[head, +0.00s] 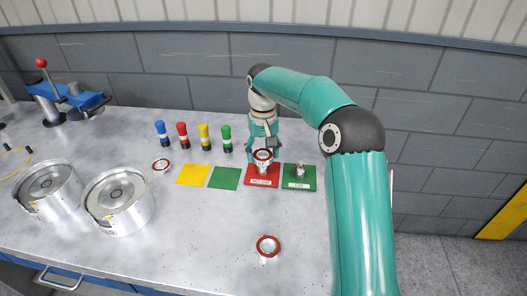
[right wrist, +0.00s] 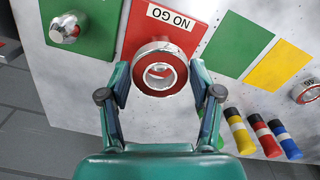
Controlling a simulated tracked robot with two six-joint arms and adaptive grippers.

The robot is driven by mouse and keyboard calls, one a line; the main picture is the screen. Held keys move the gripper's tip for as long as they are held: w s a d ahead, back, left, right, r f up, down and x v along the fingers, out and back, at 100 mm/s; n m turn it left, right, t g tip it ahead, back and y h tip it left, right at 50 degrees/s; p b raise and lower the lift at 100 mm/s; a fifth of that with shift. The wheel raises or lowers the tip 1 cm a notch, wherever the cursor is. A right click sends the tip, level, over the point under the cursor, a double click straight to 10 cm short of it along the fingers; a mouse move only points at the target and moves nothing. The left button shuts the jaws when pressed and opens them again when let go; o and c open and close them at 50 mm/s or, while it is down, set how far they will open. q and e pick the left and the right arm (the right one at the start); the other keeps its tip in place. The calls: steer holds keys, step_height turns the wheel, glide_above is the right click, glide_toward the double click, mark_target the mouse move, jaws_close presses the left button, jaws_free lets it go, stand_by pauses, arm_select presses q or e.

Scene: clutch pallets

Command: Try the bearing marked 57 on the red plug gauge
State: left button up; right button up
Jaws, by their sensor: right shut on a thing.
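My right gripper (head: 263,148) is shut on a bearing (head: 263,156) with a red ring on its face. It holds the bearing over the red NO GO plate (head: 250,182). In the right wrist view the bearing (right wrist: 143,68) sits between the fingertips (right wrist: 160,78), with something silvery showing through its bore. The red plug is mostly hidden, and I cannot tell whether the bearing touches it. No number is readable on the held bearing. The green GO plate (head: 300,186) with its silver plug (head: 300,171) stands to the right. My left gripper is not in view.
One red-ringed bearing (head: 268,246) lies at the front, another (head: 161,165) at the left. Yellow (head: 193,175) and green (head: 225,179) squares lie left of the red plate. Several coloured cylinders (head: 204,138) stand behind. Two metal drums (head: 118,203) and a blue clamp (head: 88,101) are at left.

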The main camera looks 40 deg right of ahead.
steer(key=shift+f, duration=0.3)
stand_by(0.4)
steer(key=o, duration=1.5)
steer(key=shift+c, duration=0.2)
steer(key=shift+o, duration=0.7)
steer(key=shift+r, duration=0.1)
step_height(320, 180, up, 9)
steer(key=p, duration=0.8)
steer(key=shift+p, duration=0.3)
steer(key=shift+s, duration=0.15)
